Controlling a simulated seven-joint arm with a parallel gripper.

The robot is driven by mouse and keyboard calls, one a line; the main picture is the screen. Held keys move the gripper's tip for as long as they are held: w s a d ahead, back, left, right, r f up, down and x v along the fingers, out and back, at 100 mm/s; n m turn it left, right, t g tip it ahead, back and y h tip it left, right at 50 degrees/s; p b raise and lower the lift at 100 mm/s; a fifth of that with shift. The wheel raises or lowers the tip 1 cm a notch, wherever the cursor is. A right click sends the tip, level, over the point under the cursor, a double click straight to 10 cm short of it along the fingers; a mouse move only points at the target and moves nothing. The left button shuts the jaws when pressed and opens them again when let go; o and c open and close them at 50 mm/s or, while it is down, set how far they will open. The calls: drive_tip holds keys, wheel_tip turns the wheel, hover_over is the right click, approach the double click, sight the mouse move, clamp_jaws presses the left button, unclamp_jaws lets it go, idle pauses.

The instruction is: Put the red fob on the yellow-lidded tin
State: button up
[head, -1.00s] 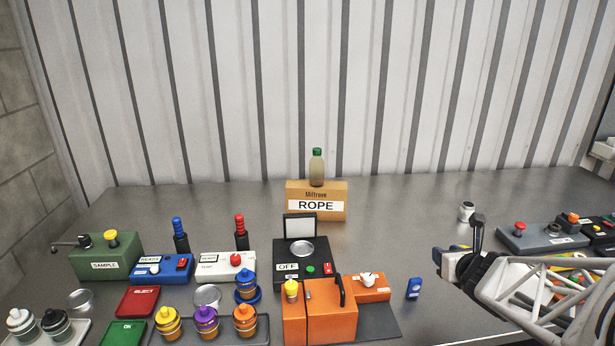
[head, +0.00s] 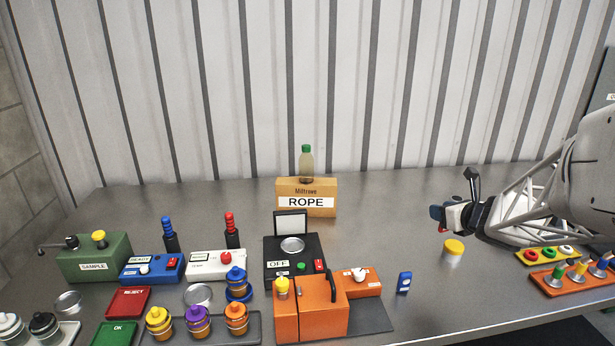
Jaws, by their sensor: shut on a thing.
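My gripper (head: 440,215) is at the right in the head view, in the air above and a little left of the yellow-lidded tin. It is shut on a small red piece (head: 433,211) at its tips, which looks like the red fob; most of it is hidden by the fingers. The yellow-lidded tin (head: 453,248) stands upright on the bench below my wrist, with its lid clear and nothing on it. The red piece is apart from the lid.
A blue fob (head: 404,283) stands left of the tin. An orange box (head: 320,315) and a dark scale-like device (head: 293,262) are further left. A tray of coloured rings (head: 548,256) and an orange peg rack (head: 572,278) lie at the right. Bench around the tin is free.

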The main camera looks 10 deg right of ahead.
drive_tip(key=n+y, duration=0.2)
hover_over(450, 243)
drive_tip(key=w+a, duration=0.2)
drive_tip(key=a, duration=0.1)
drive_tip(key=shift+s+d+f+g, duration=0.25)
drive_tip(key=shift+s+d+f, duration=0.25)
drive_tip(key=shift+d, duration=0.2)
drive_tip(key=shift+s+d+f+g, duration=0.25)
drive_tip(key=shift+s+d+f, duration=0.1)
drive_tip(key=shift+s+d, duration=0.3)
drive_tip(key=shift+f, duration=2)
drive_tip(key=shift+f, duration=0.1)
drive_tip(key=shift+f, duration=1.9)
drive_tip(key=shift+f, duration=0.1)
